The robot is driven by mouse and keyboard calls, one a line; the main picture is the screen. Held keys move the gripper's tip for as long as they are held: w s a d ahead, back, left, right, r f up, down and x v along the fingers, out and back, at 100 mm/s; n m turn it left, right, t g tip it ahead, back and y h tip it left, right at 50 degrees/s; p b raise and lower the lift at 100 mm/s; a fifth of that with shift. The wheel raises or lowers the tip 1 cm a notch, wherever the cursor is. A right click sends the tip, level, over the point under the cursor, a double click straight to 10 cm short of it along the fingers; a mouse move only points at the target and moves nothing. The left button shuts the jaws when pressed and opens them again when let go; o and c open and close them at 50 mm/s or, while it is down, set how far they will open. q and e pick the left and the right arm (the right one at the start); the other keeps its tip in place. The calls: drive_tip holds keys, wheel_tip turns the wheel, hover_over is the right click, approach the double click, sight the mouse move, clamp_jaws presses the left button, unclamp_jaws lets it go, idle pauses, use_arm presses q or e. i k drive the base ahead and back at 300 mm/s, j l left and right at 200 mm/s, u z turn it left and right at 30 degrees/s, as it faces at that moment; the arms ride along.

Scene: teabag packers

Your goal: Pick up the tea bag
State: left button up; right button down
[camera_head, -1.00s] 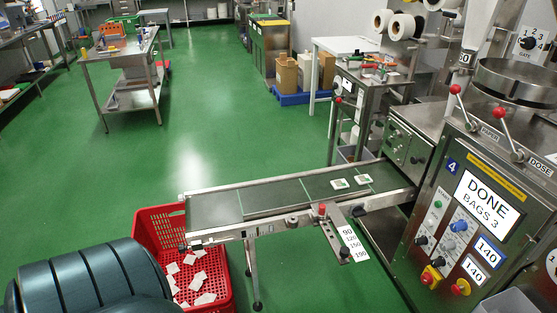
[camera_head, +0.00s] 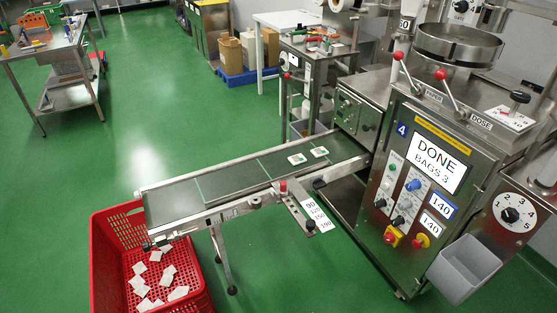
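Two small white tea bags with green marks lie flat on the conveyor belt (camera_head: 230,179). One tea bag (camera_head: 297,159) is nearer the middle of the belt, and the other tea bag (camera_head: 320,152) lies just to its right, closer to the machine. Several white bags (camera_head: 150,304) lie in the red crate (camera_head: 105,262) below the belt's left end. Neither of my grippers is in view.
The packing machine (camera_head: 398,180) stands at right, its screen reading DONE, BAGS 3. A grey bin (camera_head: 464,268) hangs at its lower right. A steel cart (camera_head: 72,72) stands at upper left. Green floor is clear left of the belt.

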sight(298, 159)
drive_tip(key=i+l+u, duration=0.45)
drive_tip(key=i+l, duration=0.4)
